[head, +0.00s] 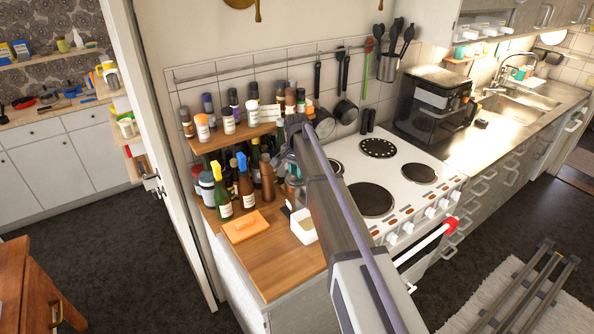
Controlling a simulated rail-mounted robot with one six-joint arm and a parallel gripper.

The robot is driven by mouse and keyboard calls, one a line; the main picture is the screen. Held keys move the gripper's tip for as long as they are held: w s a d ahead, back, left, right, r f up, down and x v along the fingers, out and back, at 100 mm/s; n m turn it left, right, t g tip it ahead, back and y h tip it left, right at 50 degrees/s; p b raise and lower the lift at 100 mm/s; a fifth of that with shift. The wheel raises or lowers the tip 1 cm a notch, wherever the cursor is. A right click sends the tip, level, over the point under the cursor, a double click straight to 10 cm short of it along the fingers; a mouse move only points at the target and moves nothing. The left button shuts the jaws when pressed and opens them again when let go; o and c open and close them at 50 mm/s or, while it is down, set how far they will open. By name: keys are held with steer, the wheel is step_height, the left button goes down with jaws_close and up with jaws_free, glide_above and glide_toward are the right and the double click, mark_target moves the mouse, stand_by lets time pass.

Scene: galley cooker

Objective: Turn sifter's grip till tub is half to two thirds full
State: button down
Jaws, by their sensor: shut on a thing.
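A small white tub (304,230) stands on the wooden counter, left of the cooker. Its inside is too small to tell how full it is. A greyish vessel, apparently the sifter (295,193), shows just behind and above the tub, partly hidden by my arm. My gripper (287,162) is at the far end of my arm, just above it, and is shut on what seems to be the sifter's grip. The contact itself is small and partly hidden.
Several bottles and jars (245,182) crowd the counter and the wooden shelf (235,135) left of my gripper. An orange board-like item (245,227) lies left of the tub. The white cooker (412,190) is to the right. The counter's front part is clear.

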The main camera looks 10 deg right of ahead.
steer(key=m, duration=0.5)
steer(key=shift+m, duration=2.5)
steer(key=c, duration=1)
jaws_free()
step_height(320, 180, up, 11)
steer(key=p, duration=1)
steer(key=shift+f+p, duration=0.1)
steer(key=shift+p, duration=0.3)
